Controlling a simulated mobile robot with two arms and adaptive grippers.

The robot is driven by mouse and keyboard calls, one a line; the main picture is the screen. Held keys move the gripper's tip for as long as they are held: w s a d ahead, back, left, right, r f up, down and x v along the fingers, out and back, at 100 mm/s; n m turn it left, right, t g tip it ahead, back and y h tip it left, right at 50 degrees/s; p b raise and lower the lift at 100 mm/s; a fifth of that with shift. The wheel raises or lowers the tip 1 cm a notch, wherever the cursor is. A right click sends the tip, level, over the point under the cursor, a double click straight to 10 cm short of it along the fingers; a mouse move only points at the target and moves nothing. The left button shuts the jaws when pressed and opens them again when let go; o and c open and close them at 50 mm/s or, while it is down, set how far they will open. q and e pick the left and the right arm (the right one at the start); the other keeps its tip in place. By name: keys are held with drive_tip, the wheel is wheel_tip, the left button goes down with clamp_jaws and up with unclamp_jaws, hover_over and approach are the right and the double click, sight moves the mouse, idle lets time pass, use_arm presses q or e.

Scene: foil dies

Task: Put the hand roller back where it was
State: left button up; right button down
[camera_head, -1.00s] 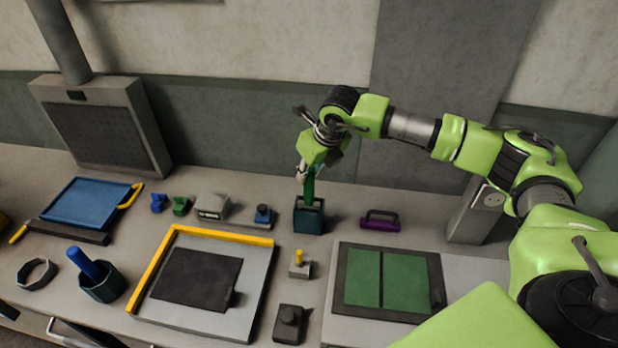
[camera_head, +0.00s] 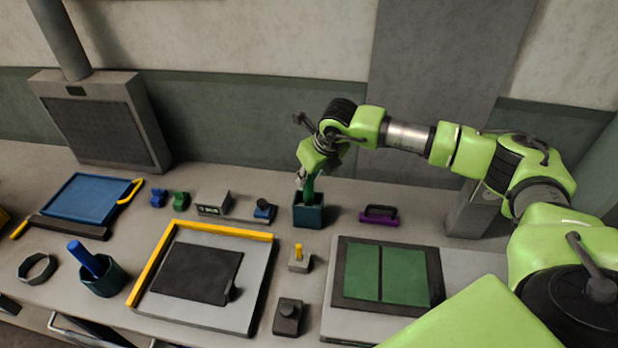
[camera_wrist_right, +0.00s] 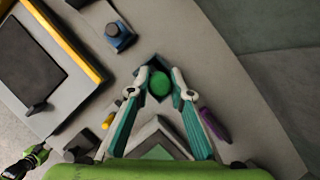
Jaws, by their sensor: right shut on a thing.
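My right gripper (camera_head: 302,181) is shut on the green handle of what appears to be the hand roller (camera_head: 309,190). The handle stands roughly upright in the opening of a dark teal box-shaped holder (camera_head: 308,215), and its lower part is hidden inside. In the right wrist view, the round green end of the roller (camera_wrist_right: 160,83) lies between the two fingertips (camera_wrist_right: 159,92). The dark holder rim (camera_wrist_right: 154,62) shows around it there. I cannot tell whether the roller rests on the holder's bottom.
A purple-handled tool (camera_head: 379,215) lies right of the holder, and a small blue-and-grey piece (camera_head: 264,209) left. In front are a yellow-knobbed block (camera_head: 299,259), a green-panelled board (camera_head: 405,275) and a yellow-edged tray (camera_head: 148,268). A dark cup (camera_head: 103,281) holds a blue handle.

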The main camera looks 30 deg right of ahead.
drive_tip(key=c, duration=2)
unclamp_jaws()
drive_tip(key=shift+s+a+f, duration=0.1)
drive_tip(key=shift+s+f, duration=0.35)
drive_tip(key=shift+f, duration=0.2)
drive_tip(key=shift+o, duration=0.9)
drive_tip(key=shift+w, duration=0.15)
drive_tip(key=shift+w+r+p, duration=0.2)
drive_tip(key=shift+r+p, duration=0.85)
drive_tip(key=b+v, duration=0.2)
drive_tip(key=shift+s+r, duration=0.1)
drive_tip(key=shift+r, duration=0.15)
drive_tip(key=b+v, duration=0.2)
drive_tip(key=v, duration=0.7)
